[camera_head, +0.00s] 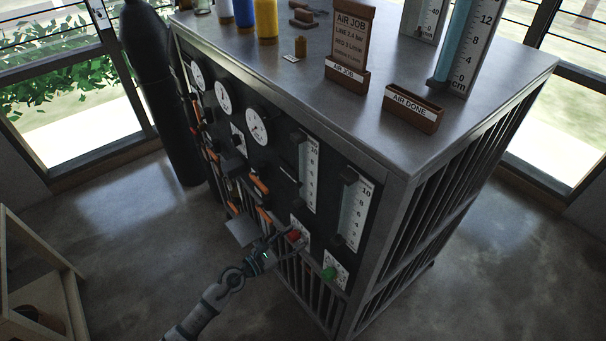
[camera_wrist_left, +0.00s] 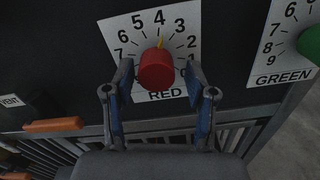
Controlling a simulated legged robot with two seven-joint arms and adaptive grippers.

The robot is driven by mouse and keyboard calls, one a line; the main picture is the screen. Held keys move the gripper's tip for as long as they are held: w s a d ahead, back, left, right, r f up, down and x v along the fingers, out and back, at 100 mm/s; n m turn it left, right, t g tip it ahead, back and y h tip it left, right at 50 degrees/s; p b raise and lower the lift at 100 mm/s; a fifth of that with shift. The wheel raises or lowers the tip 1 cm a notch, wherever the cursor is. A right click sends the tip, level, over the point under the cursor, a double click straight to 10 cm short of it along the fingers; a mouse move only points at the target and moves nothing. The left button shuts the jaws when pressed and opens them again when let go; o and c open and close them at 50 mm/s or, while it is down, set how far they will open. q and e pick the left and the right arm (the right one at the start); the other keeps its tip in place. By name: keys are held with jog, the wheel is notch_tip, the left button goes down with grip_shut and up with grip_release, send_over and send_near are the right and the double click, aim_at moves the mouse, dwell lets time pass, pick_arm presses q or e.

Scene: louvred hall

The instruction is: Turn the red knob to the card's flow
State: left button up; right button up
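The red knob (camera_head: 294,236) sits on a white dial plate low on the dark panel front. My right gripper is not in view.
The green knob (camera_head: 328,273) is to the right of the red one. Two flow tubes (camera_head: 353,213) (camera_head: 309,173) stand above. Orange-handled levers (camera_head: 259,184) and gauges (camera_head: 257,127) are to the left. The AIR DONE tray (camera_head: 412,109) on top is empty.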

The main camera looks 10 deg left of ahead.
pick_arm(q)
jog(key=shift+a+r, duration=0.2)
jog(key=shift+r, duration=0.05)
jog(key=b+v, duration=0.2)
jog(key=v, duration=0.4)
jog(key=shift+s+a, duration=0.25)
jog(key=shift+s, duration=0.05)
jog(key=shift+r, duration=0.1)
jog(key=v, duration=1.2)
jog(key=shift+w, duration=0.1)
jog(key=shift+c, duration=0.3)
dwell(0.7)
